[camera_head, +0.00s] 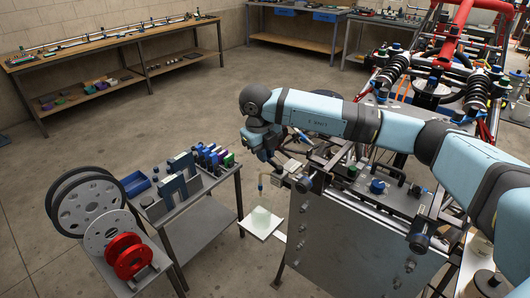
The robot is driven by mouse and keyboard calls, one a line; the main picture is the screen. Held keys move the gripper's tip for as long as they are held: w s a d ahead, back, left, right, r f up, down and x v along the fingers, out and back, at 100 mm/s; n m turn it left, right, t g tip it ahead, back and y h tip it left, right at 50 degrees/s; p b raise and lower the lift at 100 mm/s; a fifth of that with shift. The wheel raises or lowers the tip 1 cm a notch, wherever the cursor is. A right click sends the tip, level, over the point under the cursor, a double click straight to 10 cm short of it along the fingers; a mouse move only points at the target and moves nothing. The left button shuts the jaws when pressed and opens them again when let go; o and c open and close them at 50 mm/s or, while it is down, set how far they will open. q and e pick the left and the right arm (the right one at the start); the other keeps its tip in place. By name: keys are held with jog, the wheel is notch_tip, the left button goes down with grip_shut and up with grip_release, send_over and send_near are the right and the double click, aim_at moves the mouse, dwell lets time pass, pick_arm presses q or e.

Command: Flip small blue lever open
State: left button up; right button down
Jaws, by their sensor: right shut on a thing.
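My right arm, light blue and dark grey, reaches in from the right across the workbench fixture. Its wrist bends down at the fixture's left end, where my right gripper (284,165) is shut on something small. The fingers are small and dark against the fixture, so what they hold is hard to make out. A small blue part (302,136) shows just right of the wrist; I cannot tell if it is the lever. A rounded blue knob (377,186) sits on the fixture top, apart from the gripper. My left gripper is not in view.
The fixture has a large grey metal front plate (345,245). Left of it stand a grey cart (200,222) with blue parts and reels, including a red one (126,252). A red tube chassis (462,18) stands behind on the right. Wooden benches line the walls; open floor lies between.

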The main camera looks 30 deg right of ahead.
jog(key=c, duration=1.1)
grip_release()
jog(key=shift+c, duration=0.2)
notch_tip(320, 180, up, 14)
jog(key=a, duration=0.2)
jog(key=shift+s+b, duration=0.2)
jog(key=shift+b, duration=0.2)
jog(key=shift+a+f, duration=0.15)
jog(key=shift+f, duration=0.05)
